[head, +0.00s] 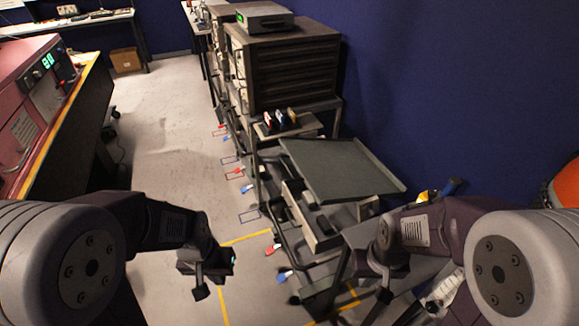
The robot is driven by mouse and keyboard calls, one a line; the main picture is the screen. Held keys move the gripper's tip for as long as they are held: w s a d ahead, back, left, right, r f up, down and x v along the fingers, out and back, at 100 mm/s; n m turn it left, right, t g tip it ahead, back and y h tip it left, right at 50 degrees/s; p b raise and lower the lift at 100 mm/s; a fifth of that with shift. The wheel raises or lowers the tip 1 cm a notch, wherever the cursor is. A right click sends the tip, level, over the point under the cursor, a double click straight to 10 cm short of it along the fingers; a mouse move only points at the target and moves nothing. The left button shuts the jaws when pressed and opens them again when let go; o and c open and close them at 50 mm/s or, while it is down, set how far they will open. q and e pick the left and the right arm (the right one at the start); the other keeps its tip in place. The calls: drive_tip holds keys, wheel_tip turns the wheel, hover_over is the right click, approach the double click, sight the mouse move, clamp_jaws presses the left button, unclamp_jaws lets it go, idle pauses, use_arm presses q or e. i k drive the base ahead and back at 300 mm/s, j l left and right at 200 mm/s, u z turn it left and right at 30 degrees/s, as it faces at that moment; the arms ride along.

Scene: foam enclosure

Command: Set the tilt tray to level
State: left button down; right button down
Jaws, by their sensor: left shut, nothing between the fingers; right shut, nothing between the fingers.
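The tilt tray (340,170) is a flat dark grey-green plate with raised edges, on a dark wheeled frame at the centre right. It looks tilted, its near right corner lower in the picture than its far left edge, but I cannot tell the exact angle. My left gripper (203,285) is over the floor, left of the tray and apart from it; it is shut and empty. My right gripper (380,285) is in front of the tray, near the lower frame; it is shut and empty. My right arm hides part of the frame.
A dark rack cabinet (285,68) with a grey instrument (263,17) on top stands behind the tray. A small shelf with coloured items (280,119) lies between them. A blue wall is at the right. A red machine (35,100) stands left. The floor between (160,130) is open.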

sight(335, 171)
drive_tip(key=i+j+z, duration=0.15)
drive_tip(key=i, duration=0.3)
drive_tip(key=i+z, duration=0.2)
drive_tip(key=i, duration=0.25)
drive_tip(key=j, duration=0.05)
